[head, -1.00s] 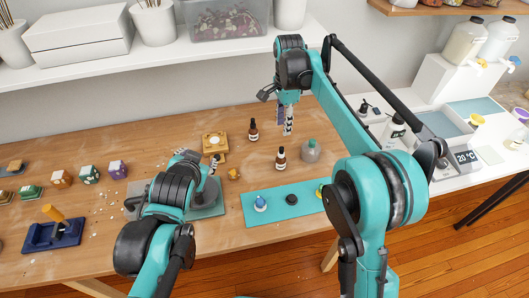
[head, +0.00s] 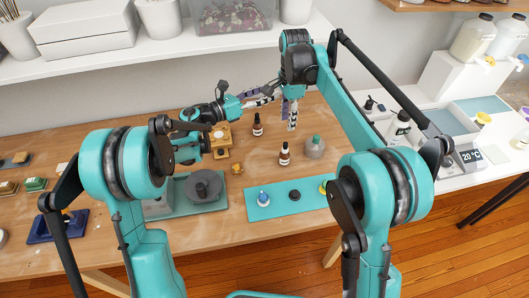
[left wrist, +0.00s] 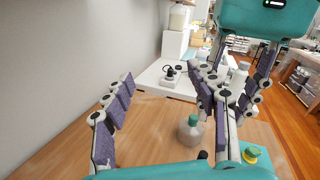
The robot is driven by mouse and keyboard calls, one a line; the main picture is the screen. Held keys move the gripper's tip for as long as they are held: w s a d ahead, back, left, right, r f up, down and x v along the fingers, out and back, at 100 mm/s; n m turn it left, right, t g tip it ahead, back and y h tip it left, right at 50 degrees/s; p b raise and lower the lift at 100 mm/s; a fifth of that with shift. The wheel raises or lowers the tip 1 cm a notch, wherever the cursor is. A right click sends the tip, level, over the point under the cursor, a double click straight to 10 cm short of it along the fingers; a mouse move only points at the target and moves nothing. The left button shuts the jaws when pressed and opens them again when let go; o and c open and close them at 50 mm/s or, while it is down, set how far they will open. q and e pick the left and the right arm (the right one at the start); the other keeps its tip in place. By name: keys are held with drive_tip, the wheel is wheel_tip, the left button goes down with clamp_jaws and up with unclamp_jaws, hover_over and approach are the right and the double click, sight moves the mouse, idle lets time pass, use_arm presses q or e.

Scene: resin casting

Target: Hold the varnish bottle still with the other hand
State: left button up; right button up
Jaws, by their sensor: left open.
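No readable label marks the varnish bottle. Two brown dropper bottles with black tops stand upright on the table, one at the back (head: 257,126) and one nearer (head: 284,154). A grey round bottle with a green cap (head: 315,148) stands right of the nearer one; it also shows in the left wrist view (left wrist: 190,131). My left gripper (head: 268,94) is open and empty, above the table behind the bottles, pointing right. My right gripper (head: 292,126) hangs fingers down above the bottles, empty, close to the left one; its fingers look apart in the left wrist view.
A teal mat (head: 275,212) with a small blue-topped bottle, a black disc and a yellow-topped jar lies in front. A grey scale-like device (head: 160,208) and a wooden stand (head: 221,146) are at left. A shelf (head: 170,52) runs behind; a white side table is at right.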

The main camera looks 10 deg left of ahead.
sight(284, 157)
use_arm(q)
drive_tip(key=s+f+m+g, duration=0.2)
drive_tip(key=f+m+g, duration=0.1)
drive_tip(key=f, duration=0.4)
drive_tip(key=s+f+m+g, duration=0.2)
drive_tip(key=f+m+g, duration=0.1)
drive_tip(key=f, duration=0.3)
drive_tip(key=s+f+m+g+y, duration=0.1)
drive_tip(key=s+f+m+g, duration=0.1)
drive_tip(key=f, duration=0.5)
drive_tip(key=shift+s+d+f+m+g, duration=0.3)
drive_tip(key=shift+m+g, duration=0.2)
drive_tip(key=shift+g, duration=0.1)
drive_tip(key=shift+s+d+f, duration=0.1)
drive_tip(key=shift+d+f, duration=0.05)
drive_tip(key=shift+f, duration=0.2)
drive_tip(key=x, duration=0.7)
drive_tip(key=shift+s+d+f, duration=0.1)
drive_tip(key=shift+d, duration=0.1)
drive_tip(key=c, duration=1.3)
clamp_jaws()
